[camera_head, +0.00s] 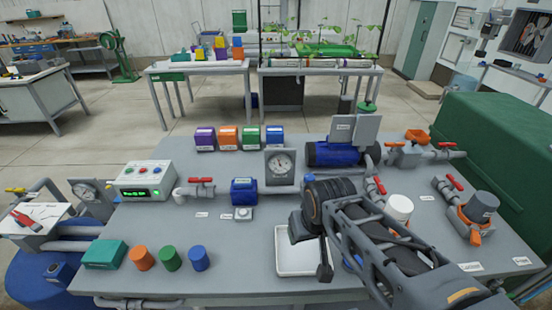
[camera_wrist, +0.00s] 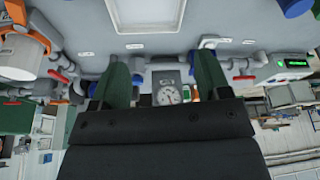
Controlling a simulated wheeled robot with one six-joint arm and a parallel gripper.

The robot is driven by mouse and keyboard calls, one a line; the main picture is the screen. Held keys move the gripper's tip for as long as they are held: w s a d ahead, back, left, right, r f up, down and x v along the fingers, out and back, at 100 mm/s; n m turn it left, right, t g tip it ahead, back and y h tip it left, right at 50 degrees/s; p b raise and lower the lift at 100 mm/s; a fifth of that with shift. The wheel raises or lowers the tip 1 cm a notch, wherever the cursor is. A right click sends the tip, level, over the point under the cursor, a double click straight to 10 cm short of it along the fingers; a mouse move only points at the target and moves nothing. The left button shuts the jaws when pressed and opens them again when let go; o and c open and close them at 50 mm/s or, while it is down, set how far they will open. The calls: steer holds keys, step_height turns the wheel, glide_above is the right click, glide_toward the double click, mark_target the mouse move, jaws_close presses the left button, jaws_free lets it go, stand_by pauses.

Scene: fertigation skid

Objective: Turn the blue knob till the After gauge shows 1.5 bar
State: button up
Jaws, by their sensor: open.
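A blue block-shaped fitting (camera_head: 244,190), which may carry the blue knob, sits on the pipe in mid-bench. A square-framed dial gauge (camera_head: 280,165) stands just right of it; it also shows in the wrist view (camera_wrist: 168,95), between my fingers. A second round gauge (camera_head: 87,192) is on the left pipework. I cannot read either needle or tell which is After. My gripper (camera_head: 312,245) is open and empty above the white tray, right of and nearer than the blue fitting. Its two fingers (camera_wrist: 165,60) are spread in the wrist view. I cannot make out the knob itself there.
The white tray (camera_head: 297,262) lies under my gripper. Coloured boxes (camera_head: 240,138) stand along the bench's back; a control box (camera_head: 145,181) with green display stands left. Red-handled valves (camera_head: 201,186) sit on pipes. Coloured cylinders (camera_head: 170,258) stand at front left. Mid-left bench is mostly clear.

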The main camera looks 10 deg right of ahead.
steer(key=m+p, duration=0.2)
steer(key=p, duration=0.1)
glide_toward(309, 177)
steer(key=shift+t+h, duration=0.4)
steer(key=shift+h, duration=0.1)
steer(key=x, duration=0.6)
steer(key=p+x, duration=0.1)
steer(key=x, duration=0.2)
steer(key=shift+s+a+f, duration=0.2)
steer(key=shift+s+a, duration=0.05)
steer(key=shift+a, duration=0.1)
steer(key=shift+c, duration=0.3)
